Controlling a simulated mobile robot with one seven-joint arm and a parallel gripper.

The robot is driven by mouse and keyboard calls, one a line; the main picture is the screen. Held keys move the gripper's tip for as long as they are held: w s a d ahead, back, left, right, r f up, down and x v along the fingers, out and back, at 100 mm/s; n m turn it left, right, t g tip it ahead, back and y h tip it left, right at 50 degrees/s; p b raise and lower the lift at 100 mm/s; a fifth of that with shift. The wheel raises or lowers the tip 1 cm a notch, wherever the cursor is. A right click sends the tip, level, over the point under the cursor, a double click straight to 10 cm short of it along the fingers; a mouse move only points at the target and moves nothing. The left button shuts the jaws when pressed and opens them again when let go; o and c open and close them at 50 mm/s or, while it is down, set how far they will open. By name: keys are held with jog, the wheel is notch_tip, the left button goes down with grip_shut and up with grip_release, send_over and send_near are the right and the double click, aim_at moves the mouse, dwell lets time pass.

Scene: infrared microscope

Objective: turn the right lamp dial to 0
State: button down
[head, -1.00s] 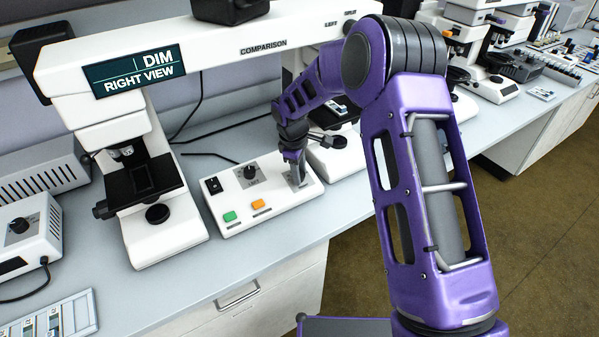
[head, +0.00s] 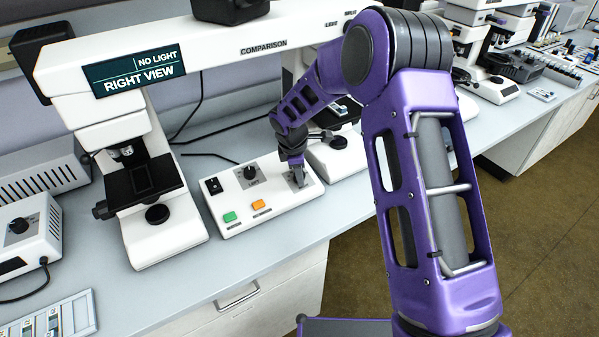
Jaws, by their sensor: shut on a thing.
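The white control box (head: 275,213) stands on the bench between the two stages of the comparison microscope. Its left dial (head: 250,172) is black and in plain view. My gripper (head: 297,178) points down onto the right end of the box, over the place of the right lamp dial, and is shut on that dial. The dial and its scale are mostly hidden by the fingers, so I cannot read its setting. The display (head: 139,72) on the microscope bridge reads "NO LIGHT" and "RIGHT VIEW".
The box also carries a black switch (head: 214,186), a green button (head: 230,217) and an orange button (head: 258,204). The left microscope stage (head: 144,180) is left of it. A lamp unit (head: 28,235) and a slide tray (head: 50,318) lie farther left. Bench in front of the box is clear.

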jog(key=shift+c, duration=2.2)
grip_release()
jog(key=p+v, duration=0.1)
jog(key=v, duration=1.6)
jog(key=shift+r+p, duration=0.2)
jog(key=shift+p, duration=0.2)
